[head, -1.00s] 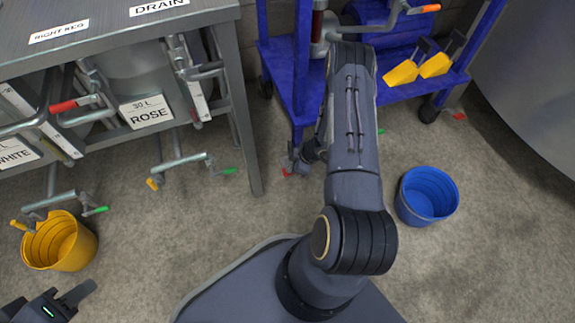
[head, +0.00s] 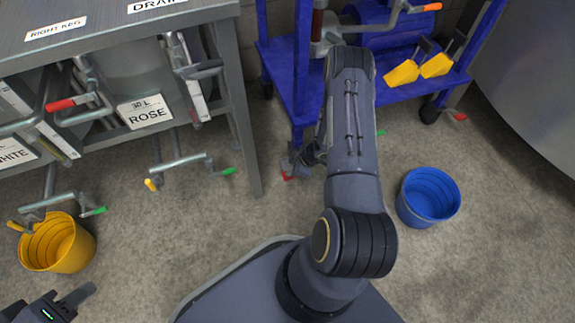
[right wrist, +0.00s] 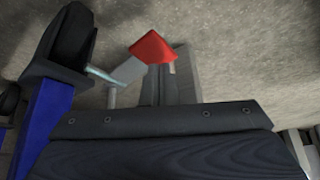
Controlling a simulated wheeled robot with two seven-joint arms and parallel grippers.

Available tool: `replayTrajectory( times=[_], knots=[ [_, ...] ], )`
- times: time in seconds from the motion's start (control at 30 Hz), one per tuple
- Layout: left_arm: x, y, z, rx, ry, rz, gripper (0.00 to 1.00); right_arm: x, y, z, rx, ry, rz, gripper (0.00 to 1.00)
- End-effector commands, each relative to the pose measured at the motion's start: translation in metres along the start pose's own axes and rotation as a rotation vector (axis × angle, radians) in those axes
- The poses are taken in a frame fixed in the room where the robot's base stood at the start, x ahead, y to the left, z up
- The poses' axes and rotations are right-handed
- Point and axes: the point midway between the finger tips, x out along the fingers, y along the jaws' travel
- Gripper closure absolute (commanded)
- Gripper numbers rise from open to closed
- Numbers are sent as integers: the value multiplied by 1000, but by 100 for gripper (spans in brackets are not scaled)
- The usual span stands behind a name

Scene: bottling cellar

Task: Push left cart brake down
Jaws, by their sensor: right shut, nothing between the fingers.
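The left cart brake is a red-tipped pedal (head: 287,177) low at the blue cart's front left caster. In the right wrist view its red tip (right wrist: 153,46) sits on a grey lever beside the dark caster wheel (right wrist: 62,45). My right gripper (right wrist: 165,75) is shut and empty, its fingers right at the red tip; I cannot tell whether they touch it. In the head view my right arm hides most of that gripper. My left gripper (head: 76,295) is at the bottom left corner, far from the cart; its jaw opening is unclear.
The blue cart (head: 300,85) carries yellow scoops (head: 402,73). Another red pedal (head: 460,117) is at its right caster. A blue bucket (head: 428,196) stands right, a yellow bucket (head: 58,243) left. A metal bench (head: 243,120) with kegs stands left of the cart.

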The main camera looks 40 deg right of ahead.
Motion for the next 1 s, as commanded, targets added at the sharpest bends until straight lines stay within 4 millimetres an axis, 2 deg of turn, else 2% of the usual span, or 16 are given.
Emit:
replayTrajectory(
  times=[0.63, 1.0],
  knots=[
    [-41, 19, -21, 0, 0, 0, 64, -48, 0, -26, 0, 0, 0, 100],
    [-42, 19, -21, 0, 0, 0, 64, -50, 0, -27, 0, 0, 0, 100]
  ],
)
